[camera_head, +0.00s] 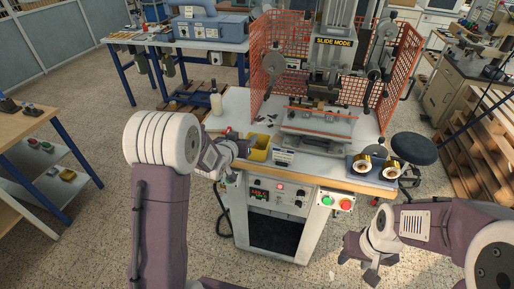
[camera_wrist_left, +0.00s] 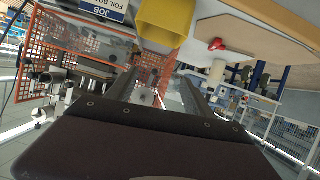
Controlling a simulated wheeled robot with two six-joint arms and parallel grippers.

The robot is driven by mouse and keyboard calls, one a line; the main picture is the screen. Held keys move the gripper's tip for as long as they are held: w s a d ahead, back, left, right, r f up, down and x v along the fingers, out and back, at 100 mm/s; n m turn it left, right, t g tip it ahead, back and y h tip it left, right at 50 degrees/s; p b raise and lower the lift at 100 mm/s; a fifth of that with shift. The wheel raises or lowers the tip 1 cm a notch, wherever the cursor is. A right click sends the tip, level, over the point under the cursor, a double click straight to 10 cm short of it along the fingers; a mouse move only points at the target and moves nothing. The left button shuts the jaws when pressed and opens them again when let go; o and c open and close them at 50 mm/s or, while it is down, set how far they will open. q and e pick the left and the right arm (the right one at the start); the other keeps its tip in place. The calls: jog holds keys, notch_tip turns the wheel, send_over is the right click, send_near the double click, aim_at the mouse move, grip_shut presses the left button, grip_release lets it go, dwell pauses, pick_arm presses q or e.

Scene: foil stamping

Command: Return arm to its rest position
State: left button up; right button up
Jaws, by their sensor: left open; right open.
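My left arm comes in from the left in the head view, and its gripper (camera_head: 238,146) is beside the yellow bin (camera_head: 259,148) at the left front of the foil stamping machine's table. In the left wrist view the two fingers of this gripper (camera_wrist_left: 158,95) stand apart with nothing between them. The yellow bin (camera_wrist_left: 166,20) shows above them in that view. My right gripper (camera_head: 362,262) is low at the right, in front of the machine and apart from it, with nothing seen in it.
The machine has orange mesh guards (camera_head: 272,60) and a control panel (camera_head: 278,195). A white bottle (camera_head: 216,101) stands at the left. A black stool (camera_head: 414,148) is at the right. The floor at front is clear.

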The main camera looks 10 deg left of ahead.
pick_arm(q)
jog(key=s+d+r+b, duration=0.1)
jog(key=s+d+r, duration=0.2)
jog(key=r, duration=0.1)
jog(key=s+f+g, duration=0.4)
jog(key=s, duration=0.5)
jog(key=s+f+g, duration=0.4)
jog(key=s+f, duration=0.1)
jog(key=s, duration=0.4)
jog(key=s+f+g, duration=0.4)
jog(key=s+f, duration=0.1)
jog(key=s, duration=0.5)
jog(key=shift+y+b, duration=0.3)
jog(key=shift+y, duration=0.1)
jog(key=shift+a, duration=0.1)
